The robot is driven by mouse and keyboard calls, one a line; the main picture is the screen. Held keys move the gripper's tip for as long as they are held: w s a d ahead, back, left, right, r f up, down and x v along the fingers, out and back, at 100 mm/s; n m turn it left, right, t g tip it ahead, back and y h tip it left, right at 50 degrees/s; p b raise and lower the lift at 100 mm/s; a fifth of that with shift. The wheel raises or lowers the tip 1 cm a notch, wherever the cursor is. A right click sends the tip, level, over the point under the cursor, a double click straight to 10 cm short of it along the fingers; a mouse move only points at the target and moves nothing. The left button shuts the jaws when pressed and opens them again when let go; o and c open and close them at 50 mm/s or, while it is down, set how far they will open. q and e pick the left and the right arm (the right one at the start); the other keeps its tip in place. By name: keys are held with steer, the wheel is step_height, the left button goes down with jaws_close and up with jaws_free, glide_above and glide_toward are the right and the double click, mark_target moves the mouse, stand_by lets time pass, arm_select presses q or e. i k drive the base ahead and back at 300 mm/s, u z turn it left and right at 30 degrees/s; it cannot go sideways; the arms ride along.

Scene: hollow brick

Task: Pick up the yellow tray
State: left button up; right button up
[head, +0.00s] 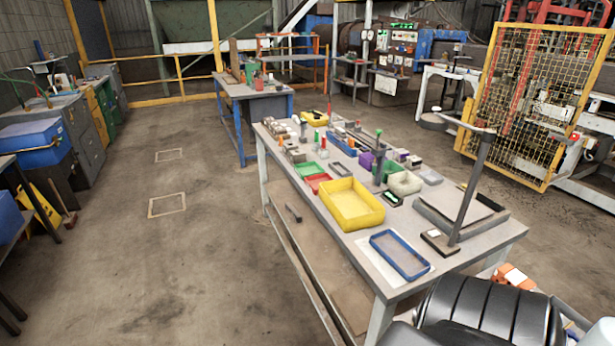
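The yellow tray (351,222) lies flat on the near half of the grey workbench (345,262), close to its left long edge. It is a shallow rectangular tray with raised walls, and it looks empty. A smaller yellow container (316,118) sits at the far end of the same bench. Neither of my grippers shows in the head view, so their state and distance from the tray cannot be seen.
A blue tray (400,256) lies near the yellow tray. A red tray (316,183) and several small parts lie beyond it. A stand with an upright post (473,188) is to the right. A black ribbed object (485,312) fills the bottom right.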

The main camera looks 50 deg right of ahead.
mark_target(352, 206)
steer(key=i, duration=2.65)
steer(key=z, duration=3.95)
